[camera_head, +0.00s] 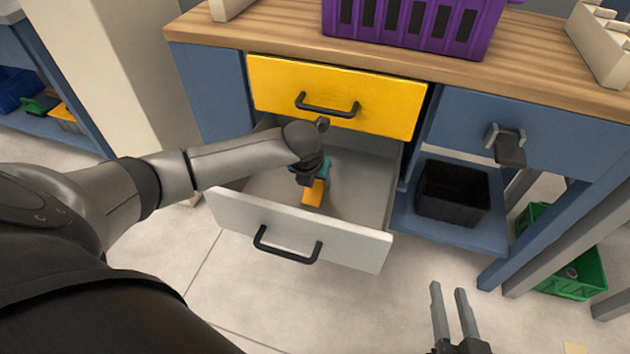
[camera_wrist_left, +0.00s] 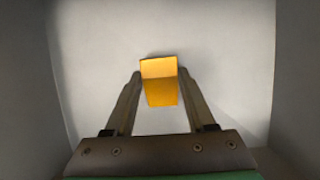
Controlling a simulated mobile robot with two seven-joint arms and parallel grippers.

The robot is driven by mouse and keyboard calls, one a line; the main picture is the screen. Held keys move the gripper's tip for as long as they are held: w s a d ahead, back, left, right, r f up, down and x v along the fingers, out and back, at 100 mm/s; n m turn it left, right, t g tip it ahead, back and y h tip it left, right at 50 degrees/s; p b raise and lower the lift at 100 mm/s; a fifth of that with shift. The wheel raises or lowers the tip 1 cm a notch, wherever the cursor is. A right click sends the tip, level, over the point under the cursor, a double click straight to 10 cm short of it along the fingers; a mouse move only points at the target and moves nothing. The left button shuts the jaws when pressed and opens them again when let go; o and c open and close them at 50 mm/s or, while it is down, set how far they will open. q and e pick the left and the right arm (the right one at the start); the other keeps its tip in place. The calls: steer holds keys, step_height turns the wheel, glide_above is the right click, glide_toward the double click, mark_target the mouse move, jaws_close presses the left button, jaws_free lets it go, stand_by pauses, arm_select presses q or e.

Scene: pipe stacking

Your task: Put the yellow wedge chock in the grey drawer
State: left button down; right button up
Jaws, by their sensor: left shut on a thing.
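The yellow wedge chock (camera_head: 313,193) is between the fingers of my left gripper (camera_head: 308,180), inside the open grey drawer (camera_head: 296,229). In the left wrist view the chock (camera_wrist_left: 159,82) is held between the two fingertips of the left gripper (camera_wrist_left: 158,88), with the pale drawer floor (camera_wrist_left: 215,50) behind it. I cannot tell whether the chock touches the floor. My right gripper (camera_head: 454,312) is open and empty at the lower right, in front of the bench and away from the drawer.
The yellow drawer (camera_head: 380,98) above is closed. A purple crate (camera_head: 410,25) stands on the wooden bench top (camera_head: 270,32). A black bin (camera_head: 451,191) sits on the blue lower shelf to the right. A teal thing (camera_head: 324,168) shows by the left gripper.

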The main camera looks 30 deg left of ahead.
arm_select(q)
steer(key=shift+f, duration=0.2)
steer(key=shift+c, duration=1.2)
jaws_free()
steer(key=shift+r, duration=0.2)
